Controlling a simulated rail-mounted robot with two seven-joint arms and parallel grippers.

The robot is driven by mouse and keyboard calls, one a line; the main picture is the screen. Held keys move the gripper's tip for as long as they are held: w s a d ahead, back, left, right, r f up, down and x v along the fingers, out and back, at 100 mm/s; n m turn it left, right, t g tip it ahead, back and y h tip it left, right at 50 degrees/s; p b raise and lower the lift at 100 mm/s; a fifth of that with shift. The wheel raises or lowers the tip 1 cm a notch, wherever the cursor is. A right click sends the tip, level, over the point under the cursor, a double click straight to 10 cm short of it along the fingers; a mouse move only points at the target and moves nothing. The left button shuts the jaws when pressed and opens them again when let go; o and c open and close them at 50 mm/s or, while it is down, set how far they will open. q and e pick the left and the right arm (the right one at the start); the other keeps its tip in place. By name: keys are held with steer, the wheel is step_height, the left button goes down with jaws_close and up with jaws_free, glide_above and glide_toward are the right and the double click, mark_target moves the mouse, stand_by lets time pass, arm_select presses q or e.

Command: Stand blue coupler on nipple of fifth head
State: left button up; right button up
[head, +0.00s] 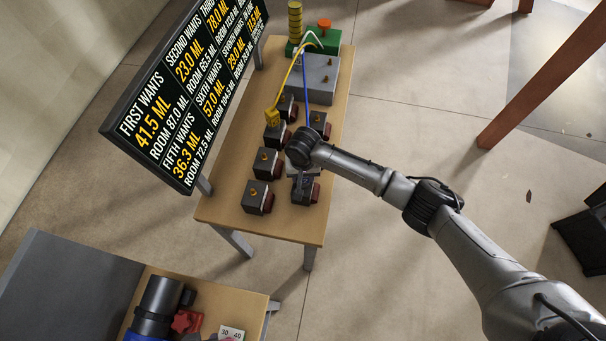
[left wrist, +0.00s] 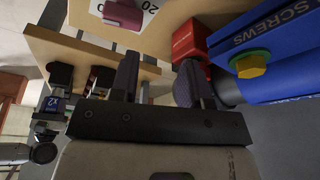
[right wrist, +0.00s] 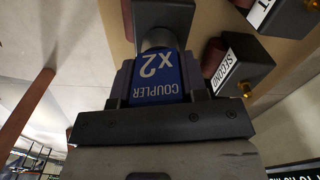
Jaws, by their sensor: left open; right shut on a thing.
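In the right wrist view my right gripper (right wrist: 157,70) is shut on the blue coupler (right wrist: 157,84), whose label reads COUPLER X2. A grey round part and a dark head (right wrist: 165,14) lie just beyond it; I cannot tell whether they touch. The head's own label is hidden. In the head view my right gripper (head: 303,178) is over the near right head (head: 306,192) of the table and hides its nipple. The coupler also shows in the left wrist view (left wrist: 54,103).
Several dark heads with brass nipples, such as this one (head: 257,197), stand on the wooden table (head: 225,208). A head labelled SECOND (right wrist: 237,66) is beside the gripper. A screen (head: 185,90) stands along the left edge. A blue SCREWS box (left wrist: 275,40) is near my left gripper.

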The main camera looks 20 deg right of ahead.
steer(key=shift+f, duration=0.15)
stand_by(0.5)
steer(key=o, duration=1)
step_height(320, 180, up, 14)
steer(key=shift+f+p, duration=0.1)
steer(key=shift+p, duration=0.6)
